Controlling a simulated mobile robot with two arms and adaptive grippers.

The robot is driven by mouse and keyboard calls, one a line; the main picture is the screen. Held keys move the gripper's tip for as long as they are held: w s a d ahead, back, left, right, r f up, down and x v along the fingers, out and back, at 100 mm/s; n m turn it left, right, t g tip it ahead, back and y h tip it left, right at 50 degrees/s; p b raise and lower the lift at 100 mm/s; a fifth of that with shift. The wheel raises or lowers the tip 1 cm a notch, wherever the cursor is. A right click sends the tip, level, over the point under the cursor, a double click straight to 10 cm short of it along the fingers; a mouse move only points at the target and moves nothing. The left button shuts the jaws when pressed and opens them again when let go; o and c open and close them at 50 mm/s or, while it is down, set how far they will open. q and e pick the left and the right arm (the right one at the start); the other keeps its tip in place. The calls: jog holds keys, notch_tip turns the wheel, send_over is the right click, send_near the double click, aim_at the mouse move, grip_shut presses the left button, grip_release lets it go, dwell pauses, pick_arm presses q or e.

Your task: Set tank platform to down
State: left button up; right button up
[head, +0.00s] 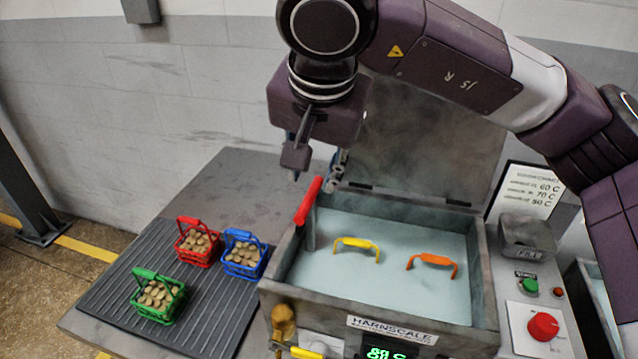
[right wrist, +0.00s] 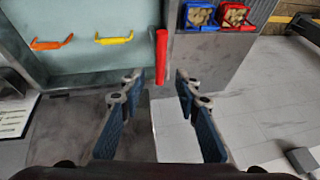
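The open tank (head: 484,285) is full of pale liquid. A red lever handle (head: 308,201) stands tilted at its left wall; the red lever also shows in the right wrist view (right wrist: 161,55). A yellow handle (head: 357,243) and an orange handle (head: 432,262) stick out of the liquid. Any platform under the surface cannot be made out. My right gripper (head: 316,172) is open and empty, close above the red lever's top end. In the right wrist view (right wrist: 158,80) the lever lies just beyond the gap between its fingers. My left gripper is not in view.
Red (head: 197,240), blue (head: 243,254) and green (head: 158,296) baskets of brown pieces stand on a ribbed mat left of the tank. The raised lid (head: 430,140) is behind. A red knob (head: 543,326) and green button (head: 528,287) are at right.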

aim_at(310, 195)
jog(key=p+x, duration=0.1)
jog(key=x, duration=0.4)
jog(key=shift+f, duration=0.15)
jog(key=shift+w+f, duration=0.2)
jog(key=shift+f, duration=0.1)
jog(key=shift+a+f, duration=0.1)
jog(key=shift+f, duration=0.05)
grip_shut()
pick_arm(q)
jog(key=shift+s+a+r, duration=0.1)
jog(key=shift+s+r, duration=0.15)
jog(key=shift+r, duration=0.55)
